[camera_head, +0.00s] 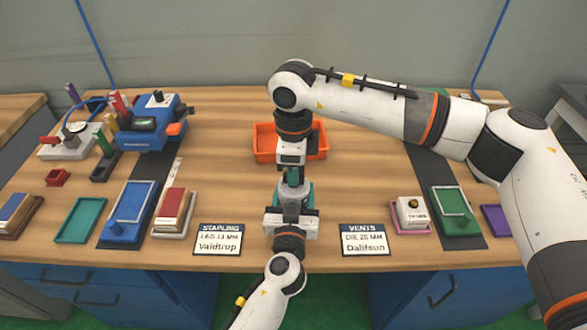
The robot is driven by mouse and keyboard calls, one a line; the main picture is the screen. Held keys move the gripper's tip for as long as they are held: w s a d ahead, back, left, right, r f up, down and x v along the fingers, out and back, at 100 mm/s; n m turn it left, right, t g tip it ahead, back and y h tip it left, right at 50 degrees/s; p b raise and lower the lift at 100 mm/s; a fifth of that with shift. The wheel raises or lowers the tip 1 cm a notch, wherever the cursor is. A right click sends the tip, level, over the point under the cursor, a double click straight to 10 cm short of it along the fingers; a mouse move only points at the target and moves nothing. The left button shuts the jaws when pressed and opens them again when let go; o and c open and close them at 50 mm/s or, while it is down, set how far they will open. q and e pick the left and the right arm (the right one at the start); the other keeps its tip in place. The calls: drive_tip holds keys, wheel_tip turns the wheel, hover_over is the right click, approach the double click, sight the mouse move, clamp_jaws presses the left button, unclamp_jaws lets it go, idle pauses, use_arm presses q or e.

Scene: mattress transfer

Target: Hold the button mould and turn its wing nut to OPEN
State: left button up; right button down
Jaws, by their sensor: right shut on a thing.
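The button mould (306,194) is a small teal and grey block near the middle front of the table. My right gripper (292,166) comes down from above and is shut on the wing nut at the top of the mould; its jaws mostly hide the nut. My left gripper (293,211) reaches in from the front edge, at the near side of the mould. Its fingers are hidden by its own body, so I cannot tell whether it grips the mould. The nut's angle and any OPEN mark cannot be made out.
An orange tray (262,143) stands just behind the mould. Two cards, STAPLING (218,240) and VENTS (364,241), lie at the front edge. A blue machine (147,128) and a blue tray (128,212) are left; a green tray (452,210) is right. Bare wood lies between.

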drive_tip(key=shift+w+d, duration=0.1)
idle(0.4)
use_arm(q)
drive_tip(key=shift+r, duration=0.1)
use_arm(e)
drive_tip(key=c, duration=1.4)
unclamp_jaws()
drive_tip(key=shift+c, duration=0.2)
drive_tip(key=shift+r, duration=0.1)
wheel_tip(320, 180, up, 12)
use_arm(q)
drive_tip(key=o, duration=1.5)
drive_tip(key=shift+o, duration=0.2)
